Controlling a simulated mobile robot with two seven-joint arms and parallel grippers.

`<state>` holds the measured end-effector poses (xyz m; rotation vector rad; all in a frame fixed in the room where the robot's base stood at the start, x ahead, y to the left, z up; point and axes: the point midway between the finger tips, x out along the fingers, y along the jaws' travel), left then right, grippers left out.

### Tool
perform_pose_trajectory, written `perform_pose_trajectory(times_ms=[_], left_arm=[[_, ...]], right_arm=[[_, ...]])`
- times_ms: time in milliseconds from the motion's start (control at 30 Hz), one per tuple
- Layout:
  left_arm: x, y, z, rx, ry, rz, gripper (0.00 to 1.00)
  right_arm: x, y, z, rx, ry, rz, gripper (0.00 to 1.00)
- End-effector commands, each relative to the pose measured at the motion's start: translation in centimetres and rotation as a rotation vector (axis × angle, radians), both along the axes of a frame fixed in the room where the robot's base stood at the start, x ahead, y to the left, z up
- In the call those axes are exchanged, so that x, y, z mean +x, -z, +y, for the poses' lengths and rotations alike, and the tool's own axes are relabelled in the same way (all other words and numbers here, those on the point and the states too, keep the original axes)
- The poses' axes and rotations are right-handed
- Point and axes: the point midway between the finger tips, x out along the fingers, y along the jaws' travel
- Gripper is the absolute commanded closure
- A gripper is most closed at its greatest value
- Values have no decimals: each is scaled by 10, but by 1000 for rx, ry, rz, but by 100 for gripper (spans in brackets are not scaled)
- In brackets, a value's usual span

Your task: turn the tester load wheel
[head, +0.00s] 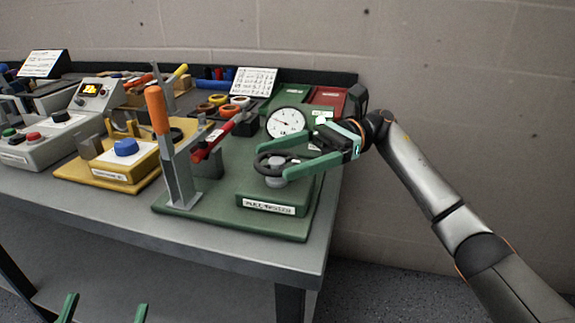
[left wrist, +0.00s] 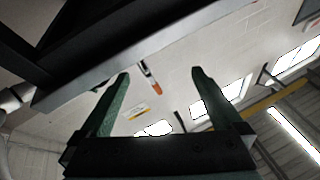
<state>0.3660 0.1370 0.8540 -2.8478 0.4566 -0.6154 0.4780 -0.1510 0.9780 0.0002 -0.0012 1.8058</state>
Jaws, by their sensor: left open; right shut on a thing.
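The pull tester (head: 270,203) is a green base with a label plate, at the right end of the bench. Its dark load wheel (head: 258,164) sits on a grey hub below a round white dial gauge (head: 287,123). My right gripper (head: 276,161) comes in from the right, shut on the wheel, with one green finger on the far side and one on the near side. The fingers hide part of the rim. My left gripper (head: 104,309) is open and empty at the bottom left, low in front of the bench. It also shows in the left wrist view (left wrist: 159,78).
An orange-handled lever (head: 157,110) stands upright at the tester's left, with a red-handled tool (head: 212,142) beside it. A yellow station with a blue knob (head: 125,148) is further left. Green and red trays (head: 327,96) lie behind. The bench's front strip is clear.

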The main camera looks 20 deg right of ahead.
Motion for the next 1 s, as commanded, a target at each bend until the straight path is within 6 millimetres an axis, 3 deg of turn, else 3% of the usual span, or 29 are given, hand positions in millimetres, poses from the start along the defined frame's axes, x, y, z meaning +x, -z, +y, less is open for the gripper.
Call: perform_pose_trajectory(times_ms=[200,400,933,967,1000], left_arm=[[-19,-39,-4,3,34,-187,0],[-31,-57,-7,4,51,-279,0],[-36,-65,-7,4,58,-313,0],[-36,-65,-7,4,58,-313,0],[-36,-65,-7,3,59,-313,0]], right_arm=[[2,0,3,4,-108,-1,67],[2,0,3,3,-163,1,67],[2,0,3,1,-184,1,67],[2,0,3,1,-184,1,10],[2,0,3,1,-184,1,6]])
